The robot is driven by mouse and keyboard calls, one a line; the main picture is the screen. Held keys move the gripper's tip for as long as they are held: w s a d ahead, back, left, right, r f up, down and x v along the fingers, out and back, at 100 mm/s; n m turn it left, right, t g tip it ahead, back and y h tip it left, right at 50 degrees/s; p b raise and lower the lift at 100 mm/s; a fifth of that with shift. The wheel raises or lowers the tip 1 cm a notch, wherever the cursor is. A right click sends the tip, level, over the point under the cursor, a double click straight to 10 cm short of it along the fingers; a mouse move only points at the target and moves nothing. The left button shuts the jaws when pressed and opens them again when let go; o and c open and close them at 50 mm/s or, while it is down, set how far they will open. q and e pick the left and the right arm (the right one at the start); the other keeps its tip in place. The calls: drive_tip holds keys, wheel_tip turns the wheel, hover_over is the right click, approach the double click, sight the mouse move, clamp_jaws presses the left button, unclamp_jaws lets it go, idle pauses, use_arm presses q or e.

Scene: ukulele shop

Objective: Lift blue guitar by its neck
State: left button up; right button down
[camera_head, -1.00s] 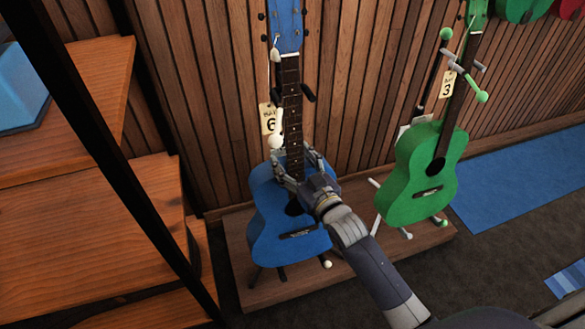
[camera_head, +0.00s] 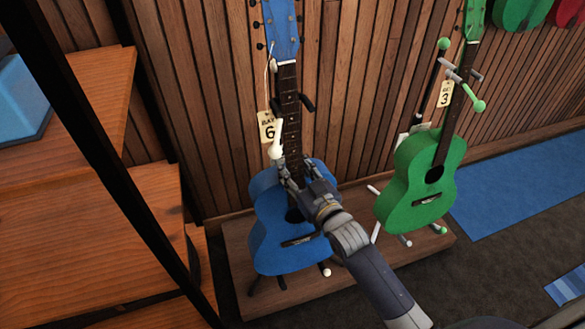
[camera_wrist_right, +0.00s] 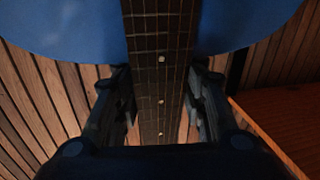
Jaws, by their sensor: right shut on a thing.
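The blue guitar (camera_head: 270,240) stands upright on a stand against the slatted wall, with a tag reading 6 (camera_head: 266,127) beside its neck (camera_head: 290,112). My right gripper (camera_head: 293,174) is shut on the lower neck, just above the sound hole, and hides part of the body's upper right. In the right wrist view, my right gripper (camera_wrist_right: 160,80) has a finger on each side of the dark fretboard (camera_wrist_right: 157,45), with the blue body (camera_wrist_right: 60,30) beyond. My left gripper is not in view.
A green guitar (camera_head: 408,195) with a tag reading 3 (camera_head: 445,95) stands to the right on the same low wooden platform (camera_head: 355,262). Wooden steps (camera_head: 70,235) and a dark post (camera_head: 100,140) stand at the left. A blue mat (camera_head: 520,180) lies at the right.

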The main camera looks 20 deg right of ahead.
sight(294, 148)
wheel_tip(294, 148, up, 3)
drive_tip(key=shift+r+p, duration=0.1)
drive_tip(key=shift+p, duration=0.2)
wheel_tip(294, 148, up, 4)
drive_tip(key=shift+f+p, duration=0.15)
drive_tip(key=shift+p, duration=0.45)
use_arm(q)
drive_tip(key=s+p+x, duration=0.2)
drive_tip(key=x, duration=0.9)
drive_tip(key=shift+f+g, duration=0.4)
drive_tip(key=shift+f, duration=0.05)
use_arm(e)
drive_tip(key=a+v, duration=0.2)
drive_tip(key=v, duration=0.7)
drive_tip(key=s+a+v, duration=0.1)
drive_tip(key=a+v, duration=0.1)
drive_tip(key=v, duration=0.8)
drive_tip(key=shift+d+f, duration=0.2)
drive_tip(key=shift+d, duration=0.1)
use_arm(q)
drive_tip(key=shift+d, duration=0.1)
